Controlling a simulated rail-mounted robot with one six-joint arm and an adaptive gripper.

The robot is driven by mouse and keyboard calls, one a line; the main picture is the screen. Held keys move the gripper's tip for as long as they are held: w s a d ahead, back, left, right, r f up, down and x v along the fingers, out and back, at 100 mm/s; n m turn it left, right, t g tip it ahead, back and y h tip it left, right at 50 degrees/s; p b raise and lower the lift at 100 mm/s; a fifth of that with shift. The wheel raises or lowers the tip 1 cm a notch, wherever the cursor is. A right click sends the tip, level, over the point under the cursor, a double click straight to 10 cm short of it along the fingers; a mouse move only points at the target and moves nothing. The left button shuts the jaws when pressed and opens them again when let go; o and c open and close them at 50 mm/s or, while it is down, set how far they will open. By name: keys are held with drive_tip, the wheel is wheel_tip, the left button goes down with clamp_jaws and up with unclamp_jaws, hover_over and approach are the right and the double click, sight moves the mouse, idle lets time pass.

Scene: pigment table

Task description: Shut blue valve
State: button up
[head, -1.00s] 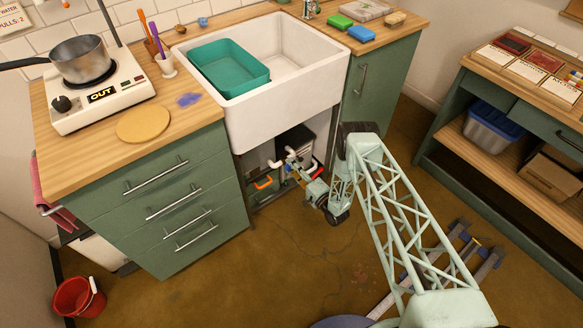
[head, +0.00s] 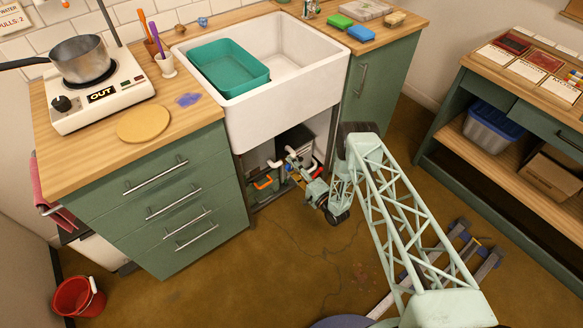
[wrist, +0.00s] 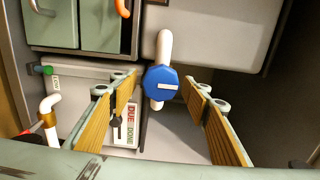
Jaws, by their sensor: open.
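The bar lies nearly level in the picture. My gripper (wrist: 164,92) is open, its ribbed tan finger pads on either side of the knob. Gaps show between the knob and both pads. In the head view, my gripper (head: 300,172) reaches into the space under the white sink (head: 285,105). The valve is too small there to make out clearly.
In the wrist view, a green knob (wrist: 47,70) and a white pipe with a red part (wrist: 48,105) are on the left. A labelled card (wrist: 131,125) lies below the blue valve. In the head view, green cabinets (head: 165,205) flank the sink opening.

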drive_tip(key=shift+s+d, duration=0.1)
drive_tip(key=shift+d, duration=0.05)
drive_tip(key=v, duration=1.1)
drive_tip(key=shift+s+d, duration=0.25)
drive_tip(key=shift+s, duration=0.05)
idle(0.4)
